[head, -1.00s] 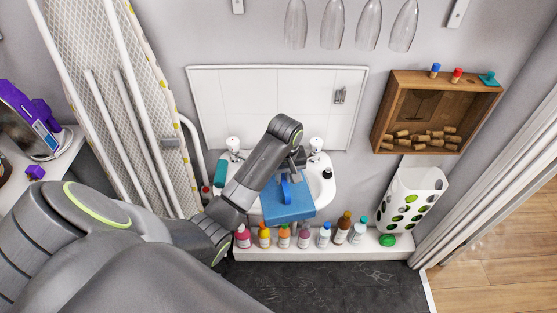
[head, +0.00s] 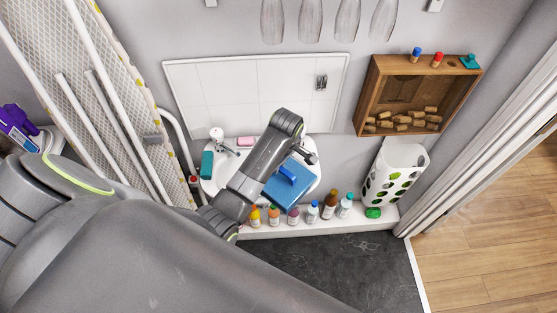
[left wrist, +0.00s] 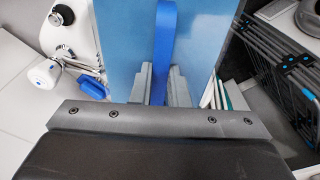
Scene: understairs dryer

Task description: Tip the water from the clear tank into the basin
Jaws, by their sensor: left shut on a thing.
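The tank (head: 287,189) is a blue box with a darker blue handle (head: 288,173). It hangs over the right part of the white basin (head: 206,184), turned at an angle to it. My left gripper (left wrist: 159,84) is shut on the handle, which runs between its fingers in the left wrist view. In that view the tank (left wrist: 121,40) fills the middle as a light blue face. The water inside cannot be made out, and no stream shows. The tank and my arm hide much of the bowl. My right gripper is in neither view.
A white tap (head: 217,135) and a teal item (head: 207,164) sit at the basin's left. Several bottles (head: 330,204) line the ledge below. A wooden box (head: 366,95) and a white holder (head: 397,172) are to the right. Dark floor (head: 335,265) is clear.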

